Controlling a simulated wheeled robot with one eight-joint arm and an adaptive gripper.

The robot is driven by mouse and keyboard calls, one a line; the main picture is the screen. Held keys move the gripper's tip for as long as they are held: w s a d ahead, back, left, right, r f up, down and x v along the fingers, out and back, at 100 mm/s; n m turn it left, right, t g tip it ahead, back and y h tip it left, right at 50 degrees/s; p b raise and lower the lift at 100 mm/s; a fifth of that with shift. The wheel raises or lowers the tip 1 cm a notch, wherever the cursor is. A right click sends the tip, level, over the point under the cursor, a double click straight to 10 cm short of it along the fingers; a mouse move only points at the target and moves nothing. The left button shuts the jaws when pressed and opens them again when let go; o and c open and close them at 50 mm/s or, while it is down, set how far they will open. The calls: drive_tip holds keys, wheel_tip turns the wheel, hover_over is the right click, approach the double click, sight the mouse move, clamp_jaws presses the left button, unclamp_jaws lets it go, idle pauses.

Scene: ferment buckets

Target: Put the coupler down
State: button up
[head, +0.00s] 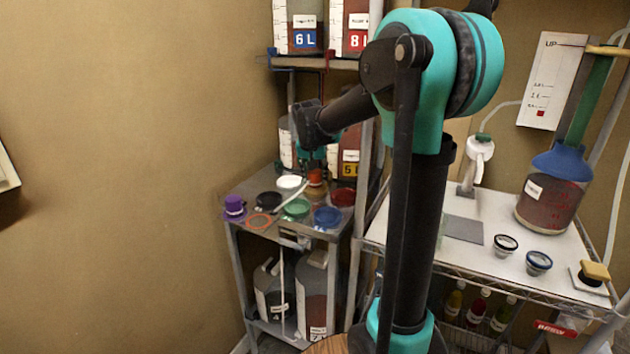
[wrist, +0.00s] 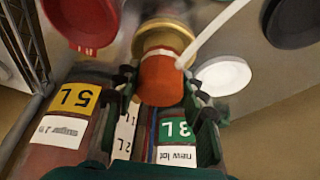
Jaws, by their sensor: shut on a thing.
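The coupler, an orange cylinder with a brass collar (wrist: 163,38), is between the fingers of my gripper (wrist: 158,88) in the wrist view. My gripper is shut on its orange part. In the head view the orange part (head: 315,178) shows just below my gripper (head: 313,163), over the back of the small metal stand (head: 262,232). The brass end faces the stand's top. I cannot tell whether it touches the top or hangs just above it.
Around the coupler lie a white lid (head: 289,182), black lid (head: 268,199), green lid (head: 296,208), blue lid (head: 327,217) and red lid (head: 342,196). A purple cap (head: 234,206) and orange ring (head: 258,222) sit near the left edge. Labelled containers (wrist: 70,115) stand close behind.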

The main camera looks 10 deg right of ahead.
drive_tip(key=shift+f, duration=0.85)
drive_tip(key=shift+f, duration=0.1)
drive_tip(key=o, duration=1.3)
drive_tip(key=v, duration=1.2)
